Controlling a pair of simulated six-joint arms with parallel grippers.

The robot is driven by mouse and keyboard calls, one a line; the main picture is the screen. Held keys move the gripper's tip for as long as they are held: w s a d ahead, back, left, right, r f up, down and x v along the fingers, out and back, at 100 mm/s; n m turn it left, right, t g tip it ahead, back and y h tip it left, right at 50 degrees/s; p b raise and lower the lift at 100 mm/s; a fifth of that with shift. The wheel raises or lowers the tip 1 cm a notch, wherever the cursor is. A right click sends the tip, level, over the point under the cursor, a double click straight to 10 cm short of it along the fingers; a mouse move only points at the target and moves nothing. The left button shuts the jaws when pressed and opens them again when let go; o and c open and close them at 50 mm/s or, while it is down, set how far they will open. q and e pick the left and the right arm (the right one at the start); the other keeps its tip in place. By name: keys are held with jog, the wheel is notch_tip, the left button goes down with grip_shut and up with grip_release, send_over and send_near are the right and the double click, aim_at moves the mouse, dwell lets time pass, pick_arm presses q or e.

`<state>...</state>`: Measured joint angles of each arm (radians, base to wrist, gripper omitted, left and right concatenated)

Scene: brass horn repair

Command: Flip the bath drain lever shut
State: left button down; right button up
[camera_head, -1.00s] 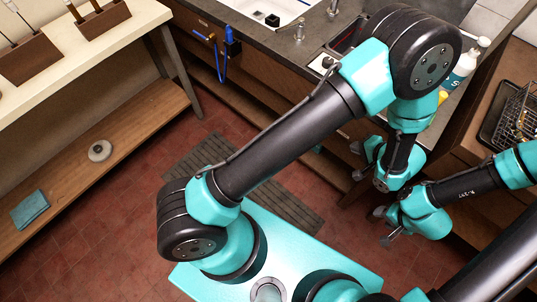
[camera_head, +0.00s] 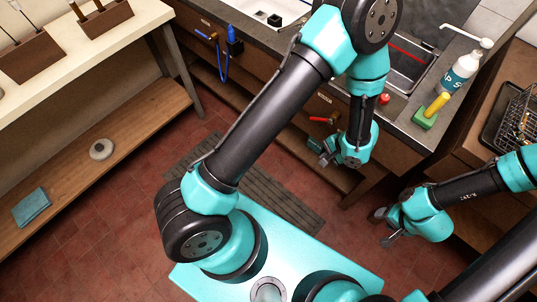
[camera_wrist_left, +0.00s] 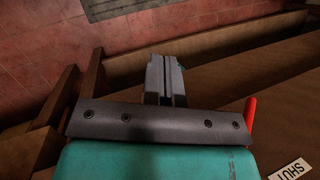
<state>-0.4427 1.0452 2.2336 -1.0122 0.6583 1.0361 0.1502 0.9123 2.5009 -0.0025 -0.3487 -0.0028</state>
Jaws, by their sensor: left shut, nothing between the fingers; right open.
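A red-handled lever (camera_head: 322,119) is mounted on the wooden front of the bench, under the counter; I take it to be the drain lever. Its handle lies roughly sideways in the head view. In the left wrist view the red handle (camera_wrist_left: 251,113) stands right of the fingers, near a label reading SHUT (camera_wrist_left: 291,171). My left gripper (camera_head: 321,152) is shut and empty, below the lever and apart from it in the head view; its closed fingers (camera_wrist_left: 166,80) show in the wrist view. My right gripper (camera_head: 382,227) is open and empty, low and right over the floor.
A blue valve (camera_head: 233,42) with a blue hose sits further left on the bench front. The counter holds a sink (camera_head: 405,65), a soap bottle (camera_head: 460,70) and a green block with a yellow handle (camera_head: 430,112). A wire rack (camera_head: 517,115) stands right. A shelf (camera_head: 95,160) is left.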

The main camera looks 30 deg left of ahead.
pick_arm(q)
jog(key=s+a+f+n+t+h, duration=0.1)
jog(key=s+a+n+h, duration=0.3)
jog(key=a, duration=0.5)
jog(key=s+a+f+n+t+h, duration=0.2)
jog(key=s+a+f+n+h, duration=0.1)
jog(key=a, duration=0.6)
jog(key=shift+s+a+n+h, duration=0.2)
jog(key=shift+s+n+h, duration=0.25)
jog(key=shift+s, duration=0.45)
jog(key=c, duration=1.8)
grip_release()
jog(key=shift+c, duration=0.2)
